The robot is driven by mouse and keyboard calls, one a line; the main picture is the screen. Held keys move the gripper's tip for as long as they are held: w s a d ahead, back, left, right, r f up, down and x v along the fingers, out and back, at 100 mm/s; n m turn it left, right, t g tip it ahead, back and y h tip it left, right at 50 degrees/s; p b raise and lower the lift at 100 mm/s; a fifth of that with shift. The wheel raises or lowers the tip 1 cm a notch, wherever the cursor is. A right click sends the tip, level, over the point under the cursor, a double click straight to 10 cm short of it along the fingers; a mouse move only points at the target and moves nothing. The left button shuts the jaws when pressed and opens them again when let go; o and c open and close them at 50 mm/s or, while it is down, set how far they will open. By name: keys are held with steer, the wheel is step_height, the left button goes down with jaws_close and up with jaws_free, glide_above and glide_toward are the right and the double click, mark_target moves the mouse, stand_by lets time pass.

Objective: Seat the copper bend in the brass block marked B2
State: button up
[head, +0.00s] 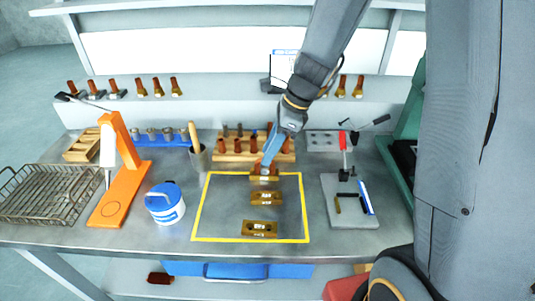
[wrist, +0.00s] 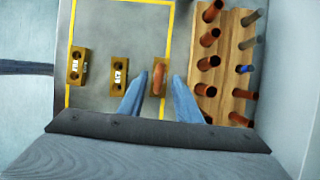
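Three brass blocks lie in a column inside the yellow outline: a near one (head: 260,229), a middle one (head: 266,199) and a far one (head: 258,178). In the wrist view they run left (wrist: 77,66), middle (wrist: 119,75) and right (wrist: 154,88). Their marks are too small to read surely; the right one's is covered. A copper bend (wrist: 159,76) is on the right-hand block, its long side along the block; I cannot tell how deep it sits. My gripper (wrist: 157,82) is open, pointing down, with one blue finger on each side of the bend and gaps beside it.
A wooden rack (wrist: 231,62) of copper pieces, one with a blue part, stands just beyond the far block. A blue-lidded tub (head: 165,203) and an orange stand (head: 122,170) are at left. A grey plate with a clamp (head: 350,200) is at right. The outlined area's left and right sides are clear.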

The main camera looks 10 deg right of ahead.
steer(key=w+b+v, duration=0.1)
steer(key=b+v, duration=0.1)
steer(key=v, duration=0.8)
steer(key=s+d+f+n+h, duration=0.2)
steer(key=s+f+n, duration=0.2)
steer(key=n, duration=0.6)
steer(key=s+d+f+n+t+h, duration=0.1)
steer(key=s+f+n, duration=0.3)
steer(key=s+n, duration=0.4)
steer(key=d+n+h, duration=0.1)
steer(key=n, duration=0.1)
steer(key=shift+d+f+n+h, duration=0.25)
steer(key=shift+f+n+h, duration=0.05)
steer(key=shift+f, duration=0.05)
steer(key=shift+s+f, duration=0.15)
steer(key=shift+f+b, duration=0.5)
steer(key=shift+f, duration=0.05)
